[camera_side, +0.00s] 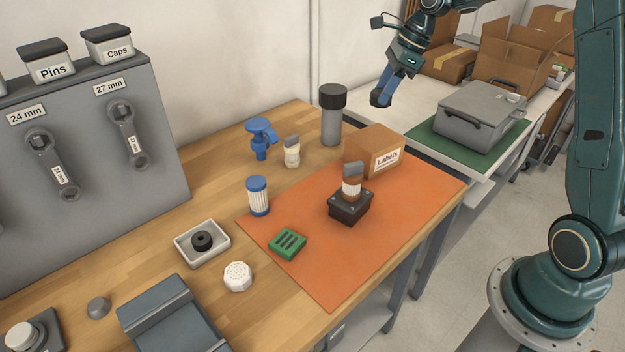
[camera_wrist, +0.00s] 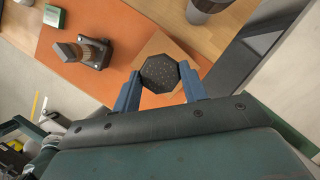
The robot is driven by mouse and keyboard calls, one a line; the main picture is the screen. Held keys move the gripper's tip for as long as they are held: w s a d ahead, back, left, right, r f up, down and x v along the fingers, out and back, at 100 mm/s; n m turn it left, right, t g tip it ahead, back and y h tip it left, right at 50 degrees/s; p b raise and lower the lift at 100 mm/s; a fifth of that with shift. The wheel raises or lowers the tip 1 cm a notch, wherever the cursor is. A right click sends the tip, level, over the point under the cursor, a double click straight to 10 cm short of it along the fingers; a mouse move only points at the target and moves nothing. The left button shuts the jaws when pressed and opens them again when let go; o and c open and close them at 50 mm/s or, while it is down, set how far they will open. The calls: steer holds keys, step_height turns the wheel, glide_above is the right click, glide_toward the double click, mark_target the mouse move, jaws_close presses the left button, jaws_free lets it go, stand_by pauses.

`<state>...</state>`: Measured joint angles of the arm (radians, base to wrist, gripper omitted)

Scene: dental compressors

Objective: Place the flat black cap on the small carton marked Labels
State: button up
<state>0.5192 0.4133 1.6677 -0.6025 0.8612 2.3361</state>
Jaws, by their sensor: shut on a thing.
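My gripper (camera_side: 383,92) is shut on the flat black cap (camera_wrist: 160,73), an eight-sided disc pinched between the blue fingers in the wrist view. In the side view the cap (camera_side: 378,99) hangs in the air at the fingertips, seen tilted, above the carton. The small brown carton (camera_side: 365,145), with a white "Labels" tag, stands at the back of the orange mat. In the wrist view the carton (camera_wrist: 157,45) shows partly behind the cap, which hides some of its top. The cap is apart from the carton.
A black block with a brown-and-white bottle-like piece (camera_side: 350,205) stands in front of the carton. A tall grey cylinder with a black lid (camera_side: 331,115) stands behind it to the left. A grey case (camera_side: 480,112) sits on a green mat at right.

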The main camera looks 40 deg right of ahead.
steer(key=shift+f, duration=2.4)
steer(key=shift+f, duration=2.1)
steer(key=o, duration=1)
steer(key=shift+f, duration=0.15)
steer(key=v, duration=1.2)
steer(key=shift+r, duration=0.2)
